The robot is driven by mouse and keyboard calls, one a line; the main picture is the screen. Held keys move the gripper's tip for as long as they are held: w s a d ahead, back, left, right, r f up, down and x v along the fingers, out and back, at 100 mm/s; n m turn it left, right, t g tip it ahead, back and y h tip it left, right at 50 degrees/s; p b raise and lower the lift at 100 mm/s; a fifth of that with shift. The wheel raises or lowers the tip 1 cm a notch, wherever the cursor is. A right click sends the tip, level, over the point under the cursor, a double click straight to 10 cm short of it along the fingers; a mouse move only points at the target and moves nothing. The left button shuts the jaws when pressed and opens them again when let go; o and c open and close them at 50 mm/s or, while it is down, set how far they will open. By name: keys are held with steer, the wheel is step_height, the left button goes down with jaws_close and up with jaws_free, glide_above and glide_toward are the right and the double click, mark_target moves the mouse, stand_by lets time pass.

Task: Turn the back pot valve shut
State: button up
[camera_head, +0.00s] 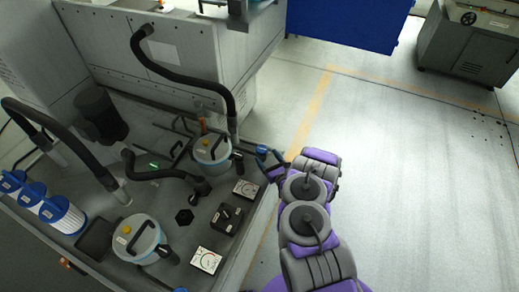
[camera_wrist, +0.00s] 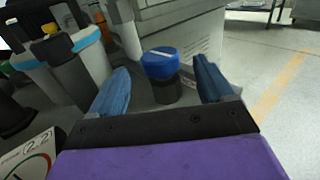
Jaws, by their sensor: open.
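The valve with a round blue cap (camera_wrist: 162,63) and a white line across its top stands on a dark stem in the wrist view. It lies between the two blue fingers of my open gripper (camera_wrist: 160,82), slightly beyond them, with gaps on both sides. In the head view, my gripper (camera_head: 268,158) is at the right edge of the bench, beside the back pot (camera_head: 211,156), a pale canister with a blue band. The valve is hard to separate from the blue fingers there. The back pot also shows in the wrist view (camera_wrist: 92,62).
The front pot (camera_head: 140,240) stands nearer on the bench, with a black switch box (camera_head: 228,219) and dial gauges (camera_head: 246,188) close by. Black hoses (camera_head: 180,78) arch over the bench.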

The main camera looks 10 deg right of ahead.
mark_target(260, 146)
steer(key=b+x, duration=0.1)
steer(key=x, duration=0.6)
steer(key=shift+w+b, duration=0.25)
steer(key=shift+b, duration=0.15)
steer(key=c, duration=1)
steer(key=shift+o, duration=0.2)
steer(key=shift+a, duration=0.1)
steer(key=shift+m+h, duration=0.4)
steer(key=shift+h, duration=0.1)
steer(key=shift+m+h, duration=0.4)
steer(key=shift+h, duration=0.2)
steer(key=shift+t, duration=0.3)
steer(key=o, duration=1)
steer(key=shift+c, duration=0.2)
